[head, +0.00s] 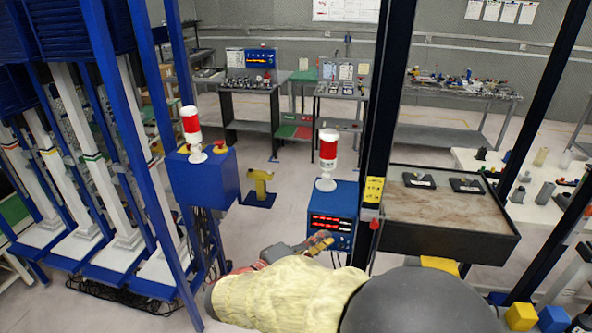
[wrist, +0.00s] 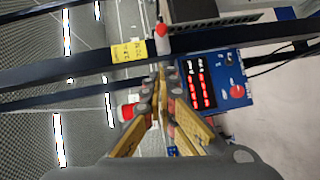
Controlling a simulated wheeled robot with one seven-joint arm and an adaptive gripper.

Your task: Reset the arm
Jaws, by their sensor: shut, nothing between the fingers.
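My arm, in a pale yellow sleeve, reaches from the bottom of the head view toward the middle. My gripper (head: 320,240) is in front of the blue control box with red displays (head: 335,215). In the wrist view my gripper (wrist: 160,72) has its yellow-tipped fingers together, with nothing seen between them. The blue box (wrist: 222,80) is just to the right of the fingers there. I cannot tell whether they touch it.
A dark post with a yellow label (head: 373,190) stands right of the box. Beside it is a black-rimmed tray table (head: 440,238). A second blue box (head: 203,178) and blue frames (head: 130,130) stand left. Open floor (head: 265,225) lies between the boxes.

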